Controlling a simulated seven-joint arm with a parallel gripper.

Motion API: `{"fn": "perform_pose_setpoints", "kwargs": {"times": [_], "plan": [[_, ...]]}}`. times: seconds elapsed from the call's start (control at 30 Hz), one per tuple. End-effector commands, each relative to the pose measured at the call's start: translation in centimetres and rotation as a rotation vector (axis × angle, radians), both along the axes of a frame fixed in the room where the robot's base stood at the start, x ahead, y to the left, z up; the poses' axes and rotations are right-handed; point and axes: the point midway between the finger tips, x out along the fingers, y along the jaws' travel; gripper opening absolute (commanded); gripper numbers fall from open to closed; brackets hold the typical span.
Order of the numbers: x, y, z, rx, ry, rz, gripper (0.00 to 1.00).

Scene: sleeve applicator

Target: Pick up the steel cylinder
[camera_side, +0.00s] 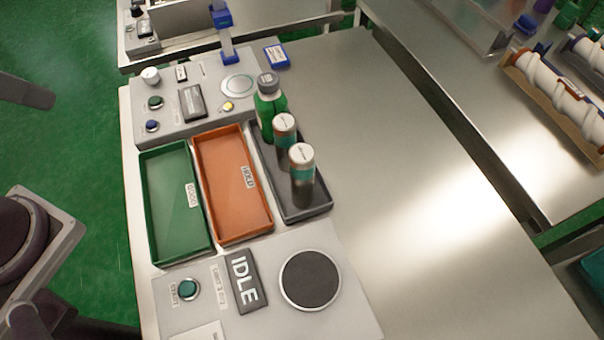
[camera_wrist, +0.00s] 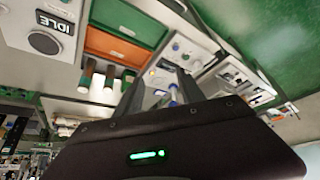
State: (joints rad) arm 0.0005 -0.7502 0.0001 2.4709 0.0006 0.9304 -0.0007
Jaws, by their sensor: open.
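Two similar upright cylinders, shiny with pale tops and teal bands, stand in a dark tray (camera_side: 319,211): a front cylinder (camera_side: 302,178) and a rear cylinder (camera_side: 284,142). I cannot tell which one the task means. A green bottle (camera_side: 268,104) with a grey cap stands behind them in the same tray. In the wrist view the upright items show small, at left of centre, with one cylinder (camera_wrist: 86,78) at the end of the row. My gripper (camera_wrist: 164,80) is open and empty, apart from the cylinders. Its fingers are not clearly seen in the side view.
A green tray (camera_side: 155,245) and an orange tray (camera_side: 240,236) lie left of the dark tray. A panel with a round dark pad (camera_side: 310,279) and an IDLE display (camera_side: 241,281) is in front. A blue post (camera_side: 225,38) rises behind. The bench (camera_side: 400,170) at right is clear.

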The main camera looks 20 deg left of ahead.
Motion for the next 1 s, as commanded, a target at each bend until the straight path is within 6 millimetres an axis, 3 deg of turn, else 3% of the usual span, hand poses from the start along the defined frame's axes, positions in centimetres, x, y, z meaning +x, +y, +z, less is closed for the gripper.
{"fn": "perform_pose_setpoints", "kwargs": {"times": [0.17, 0.33, 0.43, 0.5, 0.57, 0.63, 0.73, 0.87, 1.0], "plan": [[0.5, 0.2, 4.8, 0.011, -0.015, 0.006, 0.46], [8.1, 3.3, 6.4, 0.204, -0.23, 0.05, 0.46], [12.9, 3.5, 8.1, 0.288, -0.381, 0.006, 0.46], [16.4, 2.6, 9.4, 0.326, -0.496, -0.064, 0.46], [19.2, 0.7, 10.2, 0.333, -0.596, -0.158, 0.46], [22.0, -2.6, 10.7, 0.304, -0.699, -0.306, 0.46], [23.9, -8.9, 10.0, 0.182, -0.795, -0.566, 0.46], [21.9, -16.3, 7.5, -0.072, -0.799, -0.901, 0.46], [16.0, -21.1, 4.8, -0.393, -0.675, -1.21, 0.46]]}}
